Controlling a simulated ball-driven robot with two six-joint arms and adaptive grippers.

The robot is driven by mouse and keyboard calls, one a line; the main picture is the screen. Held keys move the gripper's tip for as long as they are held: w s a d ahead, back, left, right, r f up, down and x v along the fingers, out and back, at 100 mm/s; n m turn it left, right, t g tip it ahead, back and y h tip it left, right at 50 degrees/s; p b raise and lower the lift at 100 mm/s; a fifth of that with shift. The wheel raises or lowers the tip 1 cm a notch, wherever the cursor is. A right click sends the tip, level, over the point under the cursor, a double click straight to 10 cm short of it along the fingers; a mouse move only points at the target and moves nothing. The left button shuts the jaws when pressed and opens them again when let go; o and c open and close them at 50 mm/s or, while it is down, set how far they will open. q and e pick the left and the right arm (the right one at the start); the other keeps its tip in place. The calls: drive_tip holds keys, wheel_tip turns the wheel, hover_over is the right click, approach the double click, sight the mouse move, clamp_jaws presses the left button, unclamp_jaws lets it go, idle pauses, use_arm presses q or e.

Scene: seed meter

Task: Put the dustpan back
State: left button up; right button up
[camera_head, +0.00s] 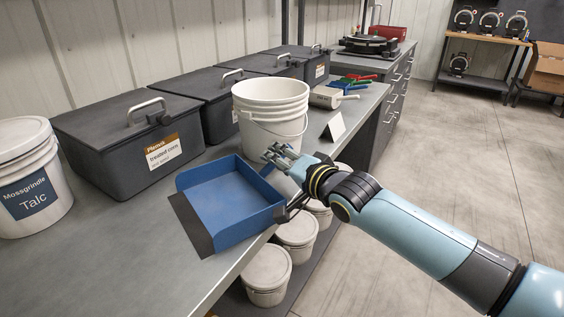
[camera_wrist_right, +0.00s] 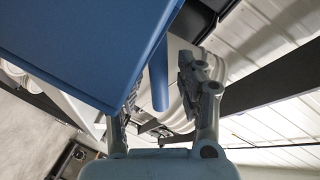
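The blue dustpan (camera_head: 232,205), with a dark front lip, appears to lie on the grey bench top, its right end by the bench's front edge. In the right wrist view the dustpan's pan (camera_wrist_right: 95,45) fills the upper left. Its blue handle (camera_wrist_right: 160,78) shows between the spread fingers of my right gripper (camera_wrist_right: 160,95), with gaps visible on both sides. In the head view my right gripper (camera_head: 277,157) is at the dustpan's right side, in front of the white bucket, and hides most of the handle. My left gripper is not in view.
A white bucket (camera_head: 270,105) stands close behind my right gripper. Dark lidded bins (camera_head: 125,150) line the wall, and a talc tub (camera_head: 35,180) stands at left. The near bench is clear.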

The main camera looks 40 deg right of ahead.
drive_tip(key=s, duration=0.3)
drive_tip(key=shift+s+r+p, duration=0.15)
drive_tip(key=shift+r+p, duration=0.15)
drive_tip(key=shift+r, duration=0.1)
drive_tip(key=s+r+b, duration=0.1)
drive_tip(key=s+b, duration=0.1)
drive_tip(key=s, duration=0.6)
drive_tip(key=s+d+f+n+g+h, duration=0.1)
drive_tip(key=s+d+f+n+g, duration=0.2)
drive_tip(key=f, duration=0.7)
drive_tip(key=s+f+n+g, duration=0.1)
drive_tip(key=s+f+g, duration=0.1)
drive_tip(key=s+f, duration=0.65)
drive_tip(key=s+d+f+n+g+h, duration=0.1)
drive_tip(key=s+d+f+n+g, duration=0.15)
drive_tip(key=f, duration=0.95)
drive_tip(key=s+a+f+n+g+b, duration=0.1)
drive_tip(key=s+a+f+n+g, duration=0.2)
drive_tip(key=s+f, duration=0.6)
drive_tip(key=s+a+f+n+g+y+b, duration=0.1)
drive_tip(key=s+a+f+n+g+b, duration=0.1)
drive_tip(key=s+f, duration=0.8)
drive_tip(key=shift+s+a+f+n+g, duration=0.45)
drive_tip(key=shift+s+a+g, duration=1.1)
drive_tip(key=shift+s, duration=1.85)
drive_tip(key=shift+a+r+t, duration=0.15)
drive_tip(key=shift+a+t, duration=0.1)
drive_tip(key=shift+t, duration=0.05)
